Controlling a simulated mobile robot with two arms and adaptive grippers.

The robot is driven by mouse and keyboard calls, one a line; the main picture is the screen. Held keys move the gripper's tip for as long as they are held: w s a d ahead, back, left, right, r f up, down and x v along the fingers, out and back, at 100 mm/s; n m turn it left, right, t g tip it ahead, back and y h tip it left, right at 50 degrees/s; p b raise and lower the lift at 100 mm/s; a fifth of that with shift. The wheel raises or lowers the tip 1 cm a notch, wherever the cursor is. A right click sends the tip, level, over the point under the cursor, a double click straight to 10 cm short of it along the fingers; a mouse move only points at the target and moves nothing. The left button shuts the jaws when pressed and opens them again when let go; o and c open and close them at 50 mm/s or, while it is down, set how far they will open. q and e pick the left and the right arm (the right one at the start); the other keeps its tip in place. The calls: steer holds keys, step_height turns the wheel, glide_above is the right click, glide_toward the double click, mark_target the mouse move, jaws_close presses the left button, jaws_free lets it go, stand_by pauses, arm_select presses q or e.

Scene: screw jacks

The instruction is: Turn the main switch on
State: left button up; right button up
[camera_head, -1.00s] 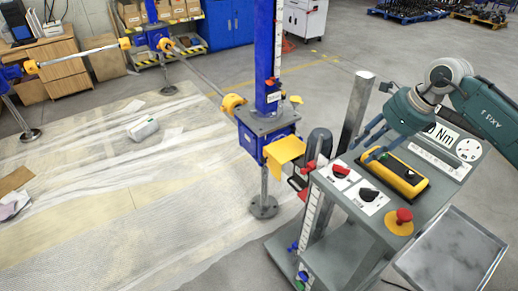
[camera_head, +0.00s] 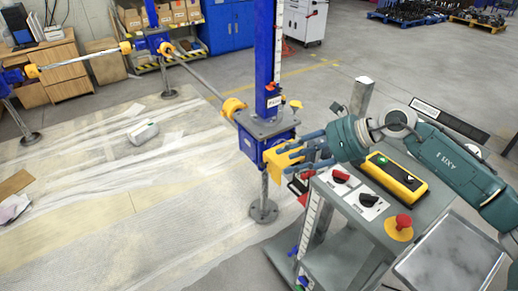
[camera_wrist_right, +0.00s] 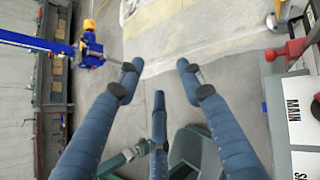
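The control panel (camera_head: 395,228) on the grey cart carries two white plates with rotary knobs. One knob is red and black (camera_head: 341,176), the other is black (camera_head: 368,200). In the right wrist view a plate lettered "MAIN" (camera_wrist_right: 296,108) shows at the right edge, cut off by the frame. From the plate order, it seems to belong to the red-and-black knob. My right gripper (camera_head: 292,156) is open and empty, its blue fingers spread and pointing left, just beyond the panel's left edge near a yellow plate. In the wrist view (camera_wrist_right: 160,78) nothing lies between its fingers. My left gripper is not in view.
A red emergency button (camera_head: 404,221) and a yellow-black device (camera_head: 397,178) sit on the panel. The blue screw jack (camera_head: 262,130) stands left of the cart, close to my right fingers. A metal tray (camera_head: 452,258) juts out at the lower right.

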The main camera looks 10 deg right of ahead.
steer(key=s+a+r+m+t+y, duration=0.1)
steer(key=a+r+m+t+y, duration=0.1)
steer(key=a, duration=0.7)
step_height(320, 180, up, 3)
steer(key=shift+s+a+r+m+y, duration=0.2)
steer(key=shift+m+y, duration=0.3)
steer(key=shift+y, duration=0.6)
